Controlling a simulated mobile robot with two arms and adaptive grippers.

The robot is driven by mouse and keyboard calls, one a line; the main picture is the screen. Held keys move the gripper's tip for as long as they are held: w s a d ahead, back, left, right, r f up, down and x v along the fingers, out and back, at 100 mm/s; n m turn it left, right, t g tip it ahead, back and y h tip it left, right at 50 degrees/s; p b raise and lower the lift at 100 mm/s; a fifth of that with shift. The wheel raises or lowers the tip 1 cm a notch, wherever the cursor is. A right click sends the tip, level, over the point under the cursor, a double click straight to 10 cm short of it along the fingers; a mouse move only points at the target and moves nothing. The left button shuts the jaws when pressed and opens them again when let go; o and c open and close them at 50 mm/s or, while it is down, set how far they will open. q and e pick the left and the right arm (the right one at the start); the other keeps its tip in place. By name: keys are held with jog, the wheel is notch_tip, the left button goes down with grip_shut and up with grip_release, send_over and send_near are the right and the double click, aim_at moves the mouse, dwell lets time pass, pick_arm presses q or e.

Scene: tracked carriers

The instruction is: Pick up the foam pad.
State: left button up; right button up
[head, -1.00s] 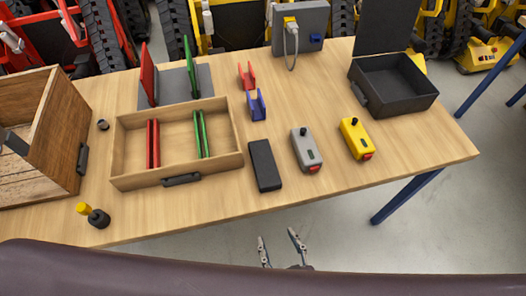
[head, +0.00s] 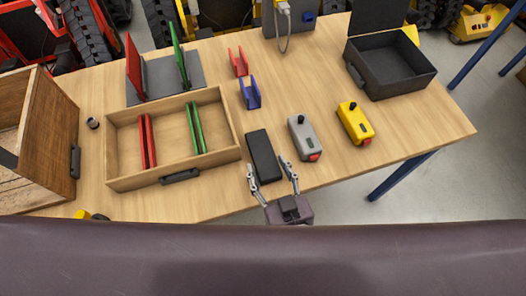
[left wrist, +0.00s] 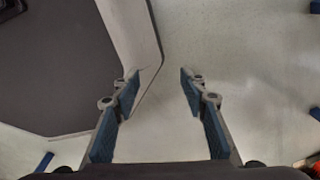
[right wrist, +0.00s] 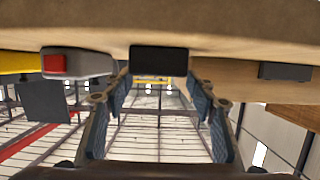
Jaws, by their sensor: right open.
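The foam pad seems to be the black flat block (head: 263,156) lying near the front edge of the table, between the tray and the grey control box. It also shows in the right wrist view (right wrist: 158,60), ahead between the fingertips. My right gripper (head: 268,168) is open and empty at the table's front edge, its fingers around the pad's near end in the picture; I cannot tell whether they touch it. My left gripper (left wrist: 160,80) shows only in the left wrist view, open and empty above the floor.
The wooden tray (head: 125,184) with red and green pieces stands left of the pad. A grey control box (head: 302,137) and a yellow one (head: 355,122) stand to the right. Red (head: 238,62) and blue (head: 249,93) holders stand behind, an open black case (head: 395,75) at the back right.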

aim_at(264, 155)
jog(key=shift+p+x, duration=0.75)
jog(key=shift+x, duration=2.15)
pick_arm(q)
jog(key=shift+w+d+r, duration=0.25)
jog(key=shift+w+r, duration=0.45)
jog(key=shift+r, duration=0.1)
pick_arm(e)
jog(key=shift+d, duration=0.2)
jog(key=shift+c, duration=0.2)
jog(key=c, duration=0.7)
pick_arm(q)
jog(key=shift+s, duration=0.1)
pick_arm(e)
jog(key=shift+r, duration=0.15)
